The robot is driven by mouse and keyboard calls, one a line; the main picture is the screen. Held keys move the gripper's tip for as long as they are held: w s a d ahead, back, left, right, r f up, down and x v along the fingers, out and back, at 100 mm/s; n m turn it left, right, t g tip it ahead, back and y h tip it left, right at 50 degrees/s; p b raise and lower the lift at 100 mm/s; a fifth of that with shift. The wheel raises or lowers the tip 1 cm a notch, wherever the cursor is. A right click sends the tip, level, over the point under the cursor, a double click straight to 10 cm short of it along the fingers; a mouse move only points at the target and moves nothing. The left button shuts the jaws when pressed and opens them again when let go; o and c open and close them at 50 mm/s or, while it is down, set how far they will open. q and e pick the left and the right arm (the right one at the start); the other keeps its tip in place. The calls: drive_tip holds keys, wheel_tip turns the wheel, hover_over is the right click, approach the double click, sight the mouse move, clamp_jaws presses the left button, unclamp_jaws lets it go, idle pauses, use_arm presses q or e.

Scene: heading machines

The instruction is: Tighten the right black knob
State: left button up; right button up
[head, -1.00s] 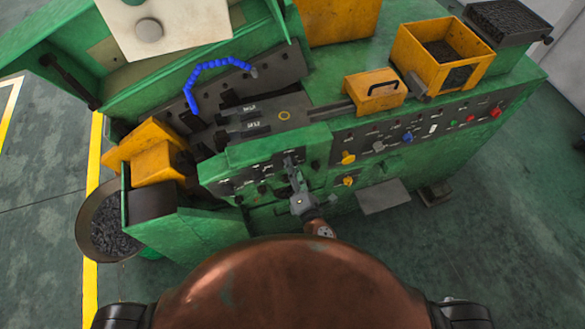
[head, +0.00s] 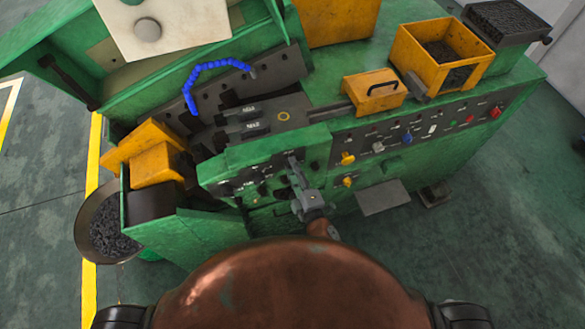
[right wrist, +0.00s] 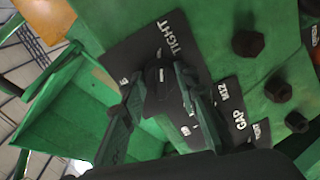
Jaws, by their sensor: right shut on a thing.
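A black knob (right wrist: 160,78) sits on a dark plate lettered "TIGHT" (right wrist: 165,42) on the front of the green machine (head: 235,155). In the right wrist view the two fingers of my right gripper (right wrist: 158,92) stand on either side of the knob and are shut on it. In the head view my right gripper (head: 294,168) reaches up to the machine's front panel, and it covers the knob there. My left gripper is not in view.
Black hexagonal bolt heads (right wrist: 248,43) stick out right of the plate. Yellow knobs (head: 347,158) and coloured buttons line the panel to the right. A grey plate (head: 383,197) juts out low on the front. A round bin (head: 110,225) stands at the left.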

drive_tip(key=shift+m, duration=0.3)
drive_tip(key=o, duration=1.1)
drive_tip(key=shift+o, duration=0.2)
drive_tip(key=v, duration=1.2)
drive_tip(key=shift+f, duration=0.1)
